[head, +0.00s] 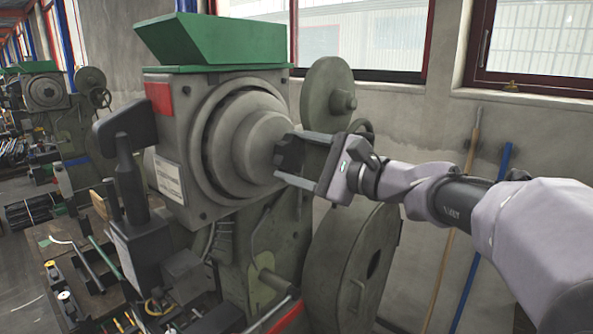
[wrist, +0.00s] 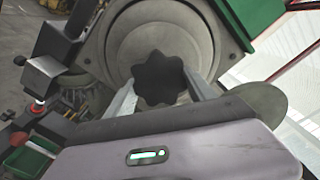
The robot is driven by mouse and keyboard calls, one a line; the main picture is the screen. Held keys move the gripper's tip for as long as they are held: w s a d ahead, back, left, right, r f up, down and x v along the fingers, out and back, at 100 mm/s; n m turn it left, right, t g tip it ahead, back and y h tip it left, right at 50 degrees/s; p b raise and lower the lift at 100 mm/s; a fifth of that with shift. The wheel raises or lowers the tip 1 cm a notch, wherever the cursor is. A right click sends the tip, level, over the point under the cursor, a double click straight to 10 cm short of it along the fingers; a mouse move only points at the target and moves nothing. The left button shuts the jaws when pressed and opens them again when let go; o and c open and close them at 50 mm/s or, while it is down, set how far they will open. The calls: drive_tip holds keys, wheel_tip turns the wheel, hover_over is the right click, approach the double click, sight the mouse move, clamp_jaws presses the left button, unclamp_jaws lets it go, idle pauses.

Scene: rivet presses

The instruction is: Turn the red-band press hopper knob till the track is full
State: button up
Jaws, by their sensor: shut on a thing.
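The press (head: 180,140) with a red band (head: 159,97) on its housing stands in front of me, with a green hopper (head: 215,38) on top. Its dark lobed knob (head: 289,155) sits at the centre of the stepped round drum (head: 255,140). The knob (wrist: 159,79) also shows in the wrist view. My gripper (head: 300,160) reaches in from the right and is shut on the knob, one finger on each side. In the wrist view the fingers flank the knob. The track and its fill are not clearly visible.
A large flywheel (head: 352,262) stands below my arm. A bench (head: 75,255) with tools is at the lower left. Another press (head: 48,92) stands at the far left. Two poles (head: 455,220) lean on the wall at the right.

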drive_tip(key=shift+n+b, duration=0.3)
idle(0.4)
drive_tip(key=o, duration=1.4)
drive_tip(key=p+v, duration=0.1)
drive_tip(key=v, duration=1.6)
drive_tip(key=shift+s+d+p, duration=0.15)
drive_tip(key=shift+p, duration=0.2)
